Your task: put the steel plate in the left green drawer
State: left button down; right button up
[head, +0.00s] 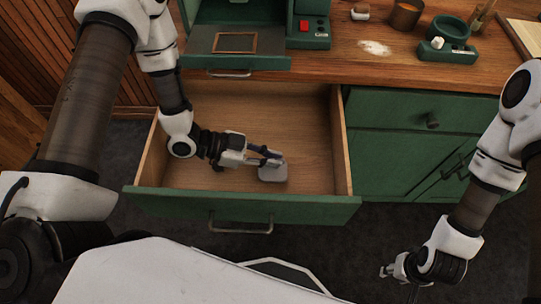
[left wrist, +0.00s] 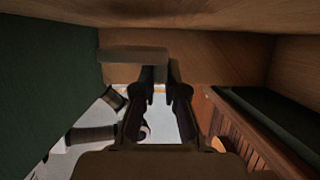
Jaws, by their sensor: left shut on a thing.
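The left green drawer (head: 238,206) is pulled out, and its wooden inside is bare apart from my gripper and what it holds. My left gripper (head: 262,159) is inside the drawer space, shut on the steel plate (head: 273,174), a small grey rounded piece. The plate is at the fingertips, near the middle of the drawer; I cannot tell if it touches the bottom. In the left wrist view the plate (left wrist: 132,61) shows as a dark slab beyond the fingers (left wrist: 160,80). My right gripper (head: 387,271) is low at the right, away from the drawer; its finger gap is unclear.
A green machine (head: 235,43) with a red switch stands on the wooden counter (head: 345,65) above the drawer. A green holder (head: 447,50), a brown cup (head: 405,15) and white powder (head: 375,48) are further right. Closed green cabinet doors (head: 400,160) are right of the drawer.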

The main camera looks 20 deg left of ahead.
pick_arm(q)
jog(key=c, duration=1.2)
grip_release()
jog(key=shift+s+f, duration=0.15)
jog(key=shift+f, duration=0.3)
jog(key=shift+r, duration=0.15)
jog(key=shift+r+p, duration=0.5)
jog(key=shift+r, duration=0.05)
jog(key=shift+w+a+r, duration=0.15)
jog(key=shift+a, duration=0.45)
jog(key=shift+w+a+r, duration=0.1)
jog(key=shift+a, duration=0.45)
jog(key=shift+p+v, duration=1.4)
jog(key=shift+v, duration=3.5)
jog(key=shift+s+d+r, duration=0.1)
jog(key=shift+r, duration=0.05)
